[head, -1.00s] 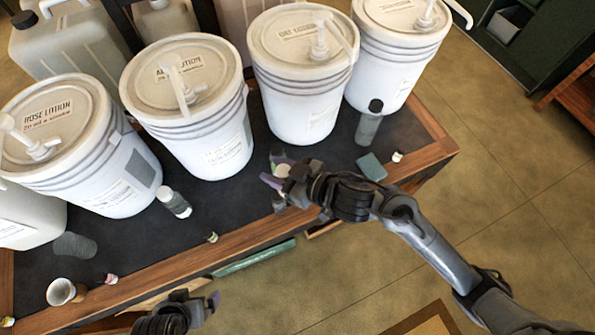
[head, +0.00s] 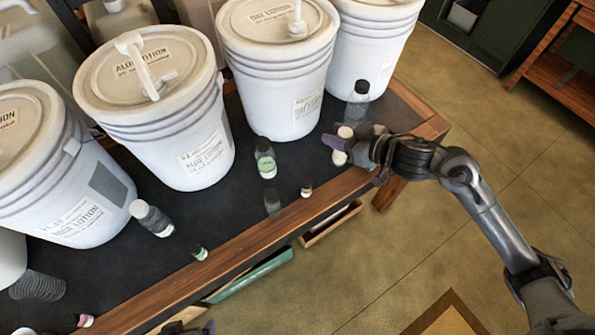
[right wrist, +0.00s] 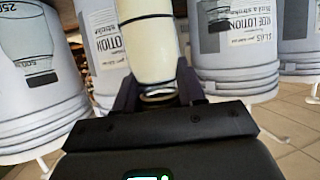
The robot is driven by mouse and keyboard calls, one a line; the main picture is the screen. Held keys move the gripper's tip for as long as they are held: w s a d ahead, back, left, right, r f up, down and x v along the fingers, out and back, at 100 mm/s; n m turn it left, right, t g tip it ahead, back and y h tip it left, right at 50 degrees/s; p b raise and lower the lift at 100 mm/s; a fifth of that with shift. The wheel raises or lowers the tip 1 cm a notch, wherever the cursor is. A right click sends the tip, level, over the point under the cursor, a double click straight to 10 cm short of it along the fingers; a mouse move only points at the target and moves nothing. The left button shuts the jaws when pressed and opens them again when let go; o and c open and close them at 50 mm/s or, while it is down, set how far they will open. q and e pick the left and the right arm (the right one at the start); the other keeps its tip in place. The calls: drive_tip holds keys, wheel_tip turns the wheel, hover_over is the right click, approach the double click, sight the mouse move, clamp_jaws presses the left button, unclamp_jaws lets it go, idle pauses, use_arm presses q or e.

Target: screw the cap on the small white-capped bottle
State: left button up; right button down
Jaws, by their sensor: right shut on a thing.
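My right gripper (head: 341,144) is shut on a pale cream bottle (head: 340,158) near the table's right end. A rounded white cap or top (head: 345,131) shows just above the fingers. In the right wrist view the pale bottle (right wrist: 160,45) stands between the fingers (right wrist: 158,92), with a narrower ring at its end close to the palm. Whether a cap is seated there is unclear. Only a tip of my left gripper (head: 200,329) shows at the bottom edge.
A dark-capped green-label bottle (head: 265,158) and a clear dark-capped bottle (head: 357,102) stand in front of large pump buckets (head: 195,155). Small vials (head: 306,190) (head: 200,253) stand near the table's wooden front edge (head: 240,240).

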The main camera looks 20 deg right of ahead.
drive_tip(key=shift+a, duration=0.1)
drive_tip(key=w+a+f+b, duration=0.3)
drive_tip(key=w+a+f, duration=0.4)
drive_tip(key=a, duration=0.1)
drive_tip(key=shift+w+a+b, duration=0.3)
drive_tip(key=shift+w, duration=0.1)
wheel_tip(320, 180, down, 4)
drive_tip(key=shift+r+b, duration=0.1)
drive_tip(key=shift+b, duration=0.65)
